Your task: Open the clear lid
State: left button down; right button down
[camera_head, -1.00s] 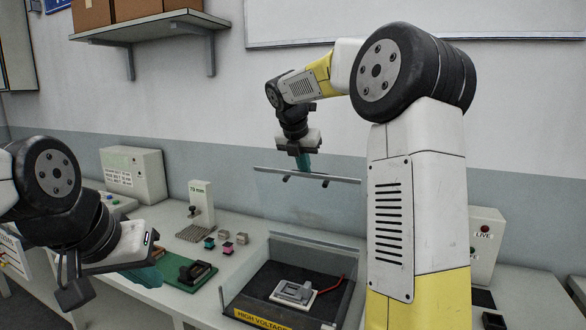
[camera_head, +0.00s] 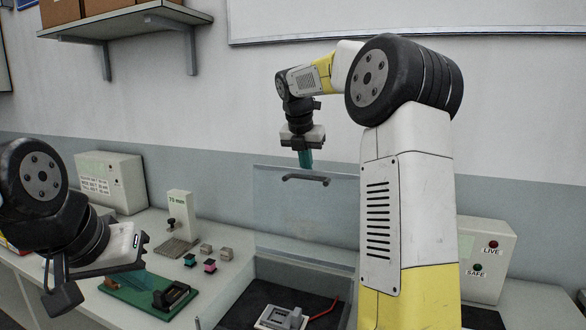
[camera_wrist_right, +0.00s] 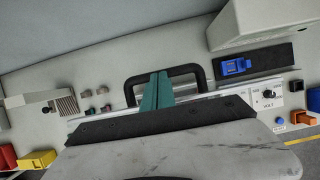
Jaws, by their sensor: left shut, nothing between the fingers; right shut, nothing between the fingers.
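The clear lid (camera_head: 320,215) stands about upright at the back of the dark-floored box (camera_head: 250,302). Its dark handle (camera_head: 305,180) is near the top edge, and it shows in the right wrist view (camera_wrist_right: 186,70). My right gripper (camera_head: 305,164) points down at the lid's top edge, close to the handle; its teal fingers (camera_wrist_right: 157,92) are together with nothing between them. In the wrist view they overlap the handle's outline, and I cannot tell whether they touch it. My left gripper (camera_head: 128,275) is shut and empty at the left, over the green board.
A grey device (camera_head: 283,317) with a red lead lies in the box. Left of it are a green board (camera_head: 158,300), several small connectors (camera_head: 208,262) and a white 75 mm post (camera_head: 180,212). A LIVE/SAFE box (camera_head: 485,262) stands at the right. My right arm hides part of the bench.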

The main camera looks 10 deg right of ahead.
jog(key=shift+r, duration=0.1)
jog(key=v, duration=0.7)
jog(key=shift+s+a+r, duration=0.15)
jog(key=shift+s+r, duration=0.1)
jog(key=shift+s, duration=0.1)
jog(key=s+a+f+m+t+y, duration=0.1)
jog(key=s+f+m, duration=0.3)
jog(key=s+m, duration=0.5)
jog(key=s+a+f+m+y, duration=0.2)
jog(key=s+f+m, duration=0.3)
jog(key=s+m, duration=0.5)
jog(key=s+a+f+m+t+y, duration=0.1)
jog(key=s+a+f+m, duration=0.1)
jog(key=s+f+m, duration=0.3)
jog(key=s+m, duration=0.4)
jog(key=s, duration=0.2)
jog(key=shift+a+m+t+y, duration=0.3)
jog(key=shift+a+y, duration=0.05)
jog(key=shift+y, duration=0.05)
